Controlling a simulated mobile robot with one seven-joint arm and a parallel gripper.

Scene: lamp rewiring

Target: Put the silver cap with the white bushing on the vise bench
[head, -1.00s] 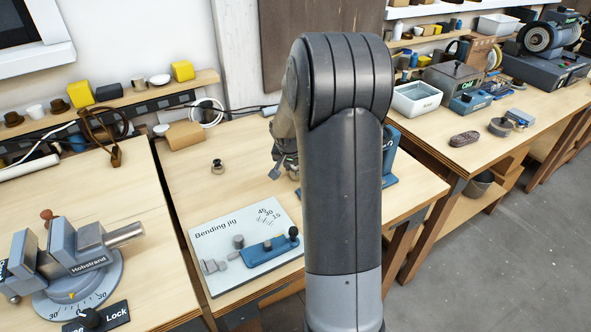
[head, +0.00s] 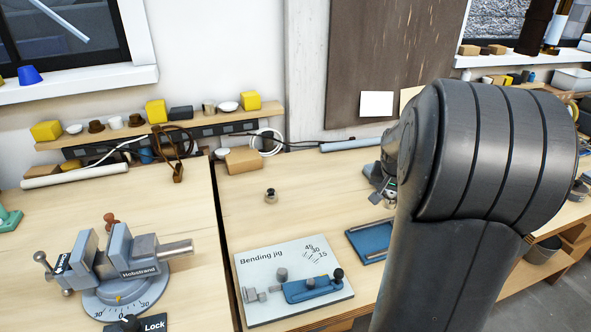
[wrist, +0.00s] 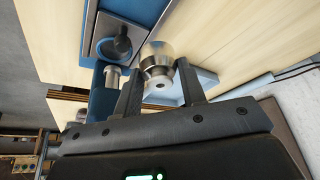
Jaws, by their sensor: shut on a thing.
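My gripper (wrist: 158,88) is shut on a silver cap (wrist: 155,72) in the wrist view. A pale, whitish rounded part, seemingly the bushing (wrist: 158,49), shows at the cap's far end. In the head view my gripper (head: 380,190) is over the middle bench, partly hidden behind my arm; the cap cannot be made out there. The vise bench (head: 190,225) is at the left of the head view, with the grey-blue vise (head: 115,262) on it. Bare wood lies behind and to the right of the vise.
The middle bench holds the bending jig board (head: 295,280), a blue tray (head: 370,240), a small dark-and-silver cap (head: 270,195) and a cardboard box (head: 243,160). A shelf (head: 140,127) with small cups and blocks runs behind. A narrow gap separates the benches.

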